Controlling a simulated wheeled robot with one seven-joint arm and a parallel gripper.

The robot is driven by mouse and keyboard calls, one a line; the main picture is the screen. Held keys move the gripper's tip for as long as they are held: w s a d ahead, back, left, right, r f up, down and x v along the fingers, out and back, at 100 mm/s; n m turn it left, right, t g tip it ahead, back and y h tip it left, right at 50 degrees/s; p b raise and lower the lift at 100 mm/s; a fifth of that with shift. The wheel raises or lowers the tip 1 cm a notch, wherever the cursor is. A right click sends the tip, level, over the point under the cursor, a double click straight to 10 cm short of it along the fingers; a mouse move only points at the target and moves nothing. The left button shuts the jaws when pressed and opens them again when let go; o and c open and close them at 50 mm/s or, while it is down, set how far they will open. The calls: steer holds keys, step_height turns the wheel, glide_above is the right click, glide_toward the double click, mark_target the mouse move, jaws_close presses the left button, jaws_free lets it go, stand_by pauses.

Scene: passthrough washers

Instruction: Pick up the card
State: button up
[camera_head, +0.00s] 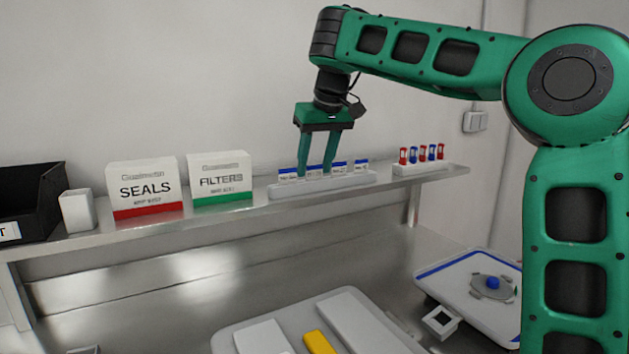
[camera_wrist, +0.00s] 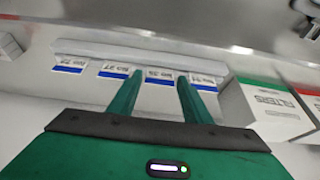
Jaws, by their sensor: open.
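Several small white cards with blue bands stand in a row in a pale rack (camera_head: 350,181) on the metal shelf. One card (camera_head: 316,171) lies between my gripper's fingertips in the head view; it also shows between them in the wrist view (camera_wrist: 158,76). My gripper (camera_head: 316,168) points down, open, with its tips at about the height of the cards. I cannot tell whether the fingers touch the card. Other cards stand on both sides, one at the left end (camera_head: 288,174) and one at the right end (camera_head: 361,165). The fingers partly cover the middle cards.
A holder with red and blue pieces (camera_head: 421,160) stands right. Trays lie on the lower counter.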

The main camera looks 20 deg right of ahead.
steer(key=shift+f, duration=0.2)
steer(key=c, duration=0.8)
steer(key=shift+r, duration=0.1)
